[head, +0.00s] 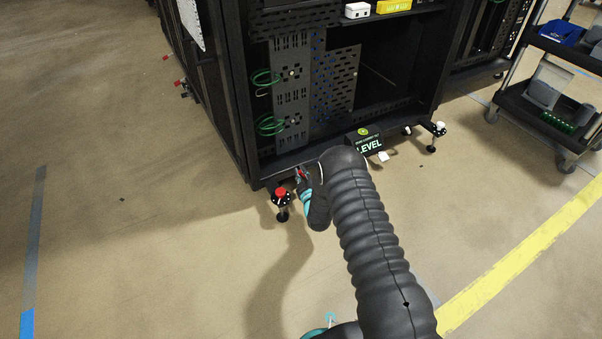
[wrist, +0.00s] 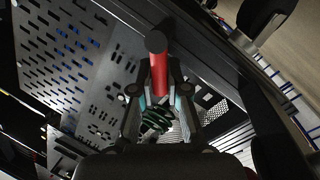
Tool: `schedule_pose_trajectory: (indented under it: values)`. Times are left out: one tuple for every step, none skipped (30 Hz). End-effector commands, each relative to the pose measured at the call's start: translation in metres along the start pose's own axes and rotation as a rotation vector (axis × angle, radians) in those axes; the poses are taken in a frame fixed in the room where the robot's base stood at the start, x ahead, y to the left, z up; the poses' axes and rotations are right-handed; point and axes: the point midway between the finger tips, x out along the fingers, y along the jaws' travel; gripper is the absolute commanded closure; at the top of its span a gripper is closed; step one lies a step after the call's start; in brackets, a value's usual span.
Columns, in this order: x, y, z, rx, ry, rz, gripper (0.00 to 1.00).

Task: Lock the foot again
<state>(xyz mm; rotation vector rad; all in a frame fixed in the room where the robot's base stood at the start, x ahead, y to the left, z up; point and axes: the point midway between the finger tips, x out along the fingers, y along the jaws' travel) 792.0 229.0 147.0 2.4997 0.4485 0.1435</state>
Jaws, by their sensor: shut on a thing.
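A rack foot with a red top (head: 281,193) stands on the floor at the rack's near left corner. Another foot with a white top (head: 438,129) stands at the front right corner. My gripper (head: 302,175) is low at the rack's bottom front edge, just right of the red-topped foot. In the wrist view my gripper (wrist: 160,92) is shut on a red handle (wrist: 160,72) with a dark round end. Only a bit of red shows between the fingers in the head view. What the handle joins is hidden.
The black rack (head: 350,85) stands open in front. A small sign (head: 369,146) on its lower edge reads LEVEL. A cart (head: 545,100) with bins is at the right.

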Motion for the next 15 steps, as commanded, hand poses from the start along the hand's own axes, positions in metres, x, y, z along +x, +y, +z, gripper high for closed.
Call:
schedule_pose_trajectory:
  values:
    - [0.000, -0.001, 0.000, -0.009, 0.002, 0.001, 1.00]
    - [0.000, -0.001, 0.000, -0.016, 0.003, 0.001, 1.00]
    - [0.000, -0.002, 0.001, -0.028, 0.005, 0.003, 1.00]
    - [-0.001, -0.003, 0.001, -0.039, 0.007, 0.004, 1.00]
    - [-0.001, -0.003, 0.001, -0.052, 0.010, 0.006, 1.00]
    - [-0.001, -0.004, 0.001, -0.071, 0.014, 0.009, 1.00]
    - [-0.001, -0.005, 0.001, -0.088, 0.018, 0.011, 1.00]
    - [-0.001, -0.006, 0.001, -0.105, 0.021, 0.013, 1.00]
    - [-0.001, -0.007, 0.001, -0.132, 0.027, 0.017, 1.00]
    - [-0.001, -0.007, 0.001, -0.155, 0.031, 0.020, 1.00]
    - [-0.001, -0.008, 0.001, -0.177, 0.036, 0.023, 1.00]
    - [-0.002, -0.010, 0.002, -0.210, 0.043, 0.028, 1.00]
    - [-0.002, -0.011, 0.002, -0.235, 0.047, 0.031, 1.00]
    - [-0.002, -0.012, 0.003, -0.261, 0.052, 0.034, 1.00]
    - [-0.002, -0.013, 0.003, -0.298, 0.060, 0.039, 1.00]
